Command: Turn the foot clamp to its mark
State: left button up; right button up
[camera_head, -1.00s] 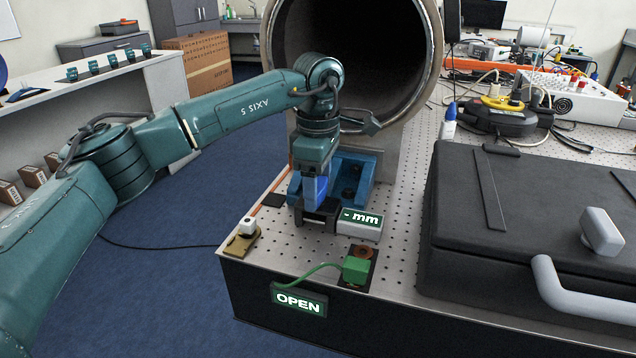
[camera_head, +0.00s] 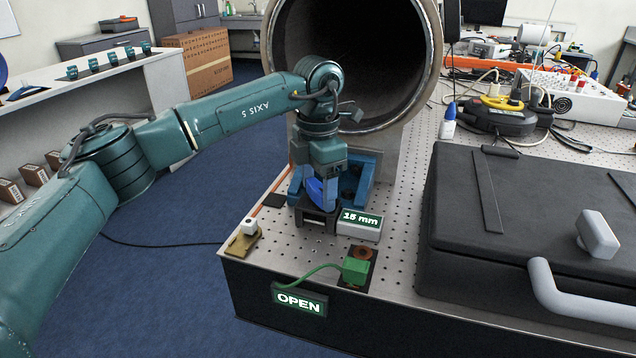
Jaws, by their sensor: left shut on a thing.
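The blue foot clamp (camera_head: 368,178) sits on the perforated table top under the front of the large pipe (camera_head: 432,85). My left gripper (camera_head: 318,205) points down at its near side and is shut on a blue part of the clamp. The fingers hide much of that part, and I cannot make out the mark. A small display (camera_head: 360,224) just right of the gripper reads "15 mm". My right gripper is not in view.
A green connector (camera_head: 355,268) with a cable and an "OPEN" sign (camera_head: 299,302) are at the front edge. A white knob (camera_head: 249,226) on a brass plate is at the left corner. A large black case (camera_head: 520,230) fills the right side.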

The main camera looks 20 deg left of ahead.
aim_at(318, 186)
pick_arm(q)
jog(key=n, duration=0.4)
jog(key=shift+n, duration=2.3)
jog(key=o, duration=1)
notch_tip(318, 186, up, 13)
jog(key=shift+r, duration=0.1)
